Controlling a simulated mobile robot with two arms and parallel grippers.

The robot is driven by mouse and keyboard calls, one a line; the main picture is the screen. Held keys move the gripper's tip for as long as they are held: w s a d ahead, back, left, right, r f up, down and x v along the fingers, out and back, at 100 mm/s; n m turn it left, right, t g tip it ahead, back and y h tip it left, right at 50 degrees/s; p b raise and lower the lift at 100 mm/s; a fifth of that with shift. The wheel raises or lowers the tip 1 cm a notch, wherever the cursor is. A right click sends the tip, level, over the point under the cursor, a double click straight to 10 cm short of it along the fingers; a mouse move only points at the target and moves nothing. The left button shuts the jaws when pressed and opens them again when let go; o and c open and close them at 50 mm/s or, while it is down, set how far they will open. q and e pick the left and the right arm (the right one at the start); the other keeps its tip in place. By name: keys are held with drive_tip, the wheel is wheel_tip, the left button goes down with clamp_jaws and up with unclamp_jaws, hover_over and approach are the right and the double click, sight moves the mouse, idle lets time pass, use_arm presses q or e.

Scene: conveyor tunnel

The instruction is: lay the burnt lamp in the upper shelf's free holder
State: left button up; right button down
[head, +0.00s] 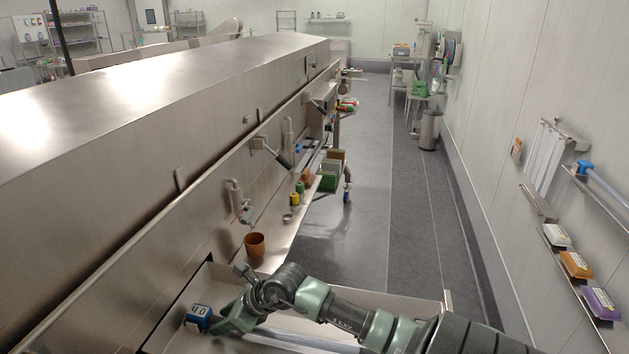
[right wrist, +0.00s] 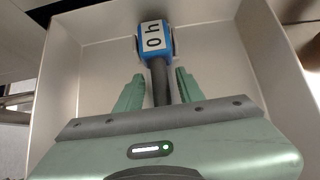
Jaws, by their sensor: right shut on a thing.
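My right gripper (head: 222,326) reaches down into a pale open tray. It is shut on the lamp just behind its blue end cap (head: 198,318), which bears a white label with dark digits. In the right wrist view, the cap (right wrist: 155,42) lies beyond the fingertips (right wrist: 160,82) and a dark grey stem runs back between the fingers. The rest of the lamp is hidden by the gripper there. On the right wall, an upper shelf (head: 606,208) holds a pale tube with a blue end (head: 586,168). I cannot make out a free holder. My left gripper is out of view.
The tray's walls (head: 392,289) surround the gripper. A long steel conveyor tunnel (head: 150,95) runs along the left, with a brown cup (head: 255,244) on its ledge. A lower wall shelf holds white, orange (head: 575,265) and purple (head: 600,303) packs. The aisle floor (head: 385,200) is clear.

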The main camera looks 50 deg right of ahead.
drive_tip(key=shift+r, duration=0.1)
drive_tip(key=shift+r+p, duration=1.1)
drive_tip(key=shift+r, duration=0.35)
drive_tip(key=shift+r+p, duration=1.25)
drive_tip(key=shift+r, duration=0.5)
